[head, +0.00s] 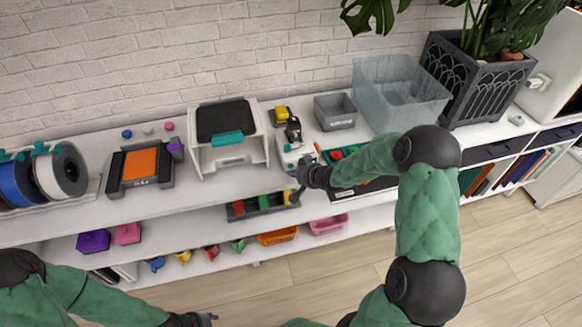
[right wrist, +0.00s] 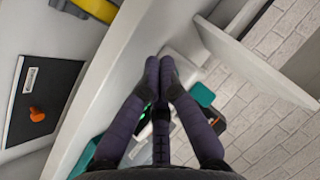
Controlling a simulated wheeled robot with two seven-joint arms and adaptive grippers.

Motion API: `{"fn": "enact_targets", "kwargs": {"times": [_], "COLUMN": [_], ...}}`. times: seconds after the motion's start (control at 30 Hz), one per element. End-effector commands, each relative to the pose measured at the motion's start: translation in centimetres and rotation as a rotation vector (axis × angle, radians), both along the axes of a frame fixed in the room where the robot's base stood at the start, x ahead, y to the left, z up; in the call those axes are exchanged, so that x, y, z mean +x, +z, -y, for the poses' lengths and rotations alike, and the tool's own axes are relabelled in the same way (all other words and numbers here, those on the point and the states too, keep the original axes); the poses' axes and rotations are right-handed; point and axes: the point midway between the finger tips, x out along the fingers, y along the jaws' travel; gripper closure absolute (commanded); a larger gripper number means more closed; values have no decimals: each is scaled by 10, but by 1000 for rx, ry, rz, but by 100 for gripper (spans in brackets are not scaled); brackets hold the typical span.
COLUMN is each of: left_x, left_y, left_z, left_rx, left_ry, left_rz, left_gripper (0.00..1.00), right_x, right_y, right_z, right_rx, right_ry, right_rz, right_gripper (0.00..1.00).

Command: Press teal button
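A teal piece (head: 227,138) sits on the front of a white machine with a dark top (head: 224,112) on the upper shelf; I cannot tell whether it is a button. My right gripper (head: 303,176) is in front of a small white device with a black upper part (head: 293,148), right of that machine. In the right wrist view its dark fingers (right wrist: 164,66) are together at the tips, with nothing visible between them. A teal part (right wrist: 200,94) shows right of the fingers there, and a small green spot (right wrist: 147,106) partly behind them. My left gripper (head: 200,319) is at the bottom edge, mostly cut off.
The upper shelf (head: 80,212) also holds filament spools (head: 67,174), an orange and black unit (head: 139,165), a grey bin (head: 336,112) and a clear tub (head: 395,92). Bins and small coloured items stand on lower shelves. The floor (head: 330,270) in front is clear.

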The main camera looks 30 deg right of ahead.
Motion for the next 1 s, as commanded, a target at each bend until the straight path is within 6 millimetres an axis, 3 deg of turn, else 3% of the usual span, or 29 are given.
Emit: {"fn": "enact_targets", "kwargs": {"times": [1.0], "left_x": [0], "left_y": [10], "left_z": [0], "left_rx": [0], "left_ry": [0], "left_rz": [0], "left_gripper": [60], "right_x": [8], "right_y": [1], "right_z": [2], "right_rx": [0], "right_ry": [0], "right_rz": [0], "right_gripper": [100]}}
